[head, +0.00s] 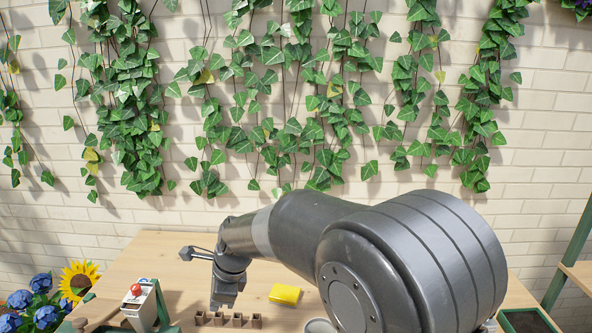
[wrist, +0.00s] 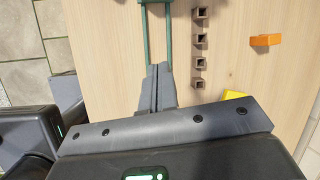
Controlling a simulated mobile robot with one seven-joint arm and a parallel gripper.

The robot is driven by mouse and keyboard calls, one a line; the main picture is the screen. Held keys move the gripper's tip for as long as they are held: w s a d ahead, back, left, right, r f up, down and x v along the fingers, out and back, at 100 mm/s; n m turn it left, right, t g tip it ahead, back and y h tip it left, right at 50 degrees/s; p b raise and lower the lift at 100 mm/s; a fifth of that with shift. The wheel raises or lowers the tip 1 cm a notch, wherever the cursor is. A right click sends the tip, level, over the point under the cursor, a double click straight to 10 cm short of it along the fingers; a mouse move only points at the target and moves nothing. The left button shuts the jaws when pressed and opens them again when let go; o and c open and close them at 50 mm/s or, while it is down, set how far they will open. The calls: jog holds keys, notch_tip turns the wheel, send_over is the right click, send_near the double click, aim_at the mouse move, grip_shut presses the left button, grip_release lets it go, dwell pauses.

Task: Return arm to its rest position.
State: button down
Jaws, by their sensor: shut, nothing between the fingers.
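My gripper (head: 222,301) points down over the wooden table (head: 150,250), left of the middle in the head view. In the wrist view its two fingers (wrist: 160,72) lie together, shut with nothing between them. My arm reaches in from the right and its large grey joint hides the table's right half.
Small brown square pots (head: 228,320) stand in a row near my gripper. A yellow block (head: 285,294) lies right of it. A device with a red button (head: 137,298) and flowers (head: 80,280) stand left. The wrist view shows an orange block (wrist: 265,40). An ivy-covered brick wall stands behind.

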jog(key=s+d+r+n+t+h, duration=0.1)
jog(key=s+d+r+n, duration=0.3)
jog(key=d, duration=0.5)
jog(key=s+d+r+n+t, duration=0.2)
jog(key=s+d+r+n, duration=0.15)
jog(key=d, duration=0.55)
jog(key=s+d+r+n+t+h, duration=0.1)
jog(key=s+d+r+n, duration=0.25)
jog(key=d, duration=0.55)
jog(key=s+d+n+h, duration=0.2)
jog(key=s+d+n, duration=0.2)
jog(key=s+d, duration=0.4)
jog(key=w+a+f+n+g+y, duration=0.2)
jog(key=w+a+f+g, duration=0.1)
jog(key=w+a+f, duration=1.2)
jog(key=w+a+f+y, duration=0.1)
jog(key=a+f+y, duration=0.1)
jog(key=a, duration=0.6)
jog(key=w+a+f+m+g+y, duration=0.1)
jog(key=w+a+f+y, duration=0.1)
jog(key=a+f, duration=0.3)
jog(key=w+a+f+y, duration=0.1)
jog(key=a+f+y, duration=0.2)
jog(key=a, duration=1)
jog(key=shift+w+f+m+g, duration=0.15)
jog(key=shift+f+m+g, duration=0.2)
jog(key=shift+f, duration=0.35)
jog(key=shift+a, duration=1)
jog(key=shift+w+a, duration=0.1)
jog(key=shift+a, duration=0.75)
